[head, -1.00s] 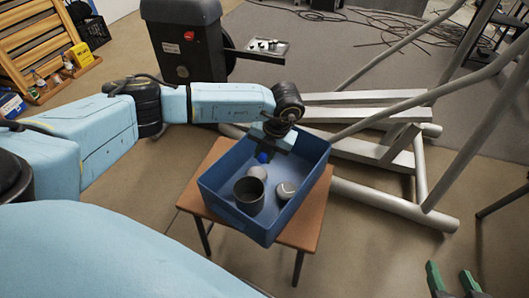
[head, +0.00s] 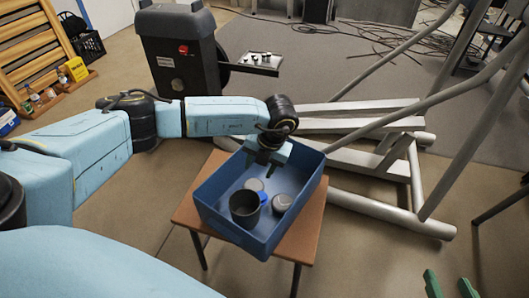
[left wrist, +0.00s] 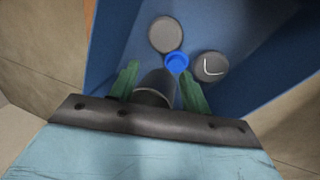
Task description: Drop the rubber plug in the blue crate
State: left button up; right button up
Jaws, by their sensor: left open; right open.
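The blue crate (head: 207,195) stands on a small wooden table. A small blue round piece, apparently the rubber plug (head: 263,197), is inside it, against the dark cup. It also shows in the left wrist view (left wrist: 177,62), between two grey round pieces and beyond the fingertips. My right gripper (head: 451,284) is at the bottom right edge, fingers apart and empty, far from the crate.
The crate also holds a dark cup (head: 244,207), a grey round piece (head: 254,184) and another with a pale mark (head: 281,203). The wooden table (head: 298,228) extends little past the crate. Grey machine frame bars (head: 385,212) lie close on the right.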

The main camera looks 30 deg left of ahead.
pick_arm(q)
jog(key=s+p+v, duration=0.1)
jog(key=p+v, duration=0.3)
jog(key=v, duration=0.9)
jog(key=shift+w, duration=0.45)
pick_arm(e)
jog(key=s+d+f+g+h, duration=0.2)
jog(key=s+d+f+g, duration=0.4)
jog(key=s+f+g, duration=0.3)
jog(key=shift+s+f+m+h, duration=0.3)
jog(key=shift+s+f+h, duration=0.1)
jog(key=shift+s+f, duration=0.45)
jog(key=shift+a, duration=0.1)
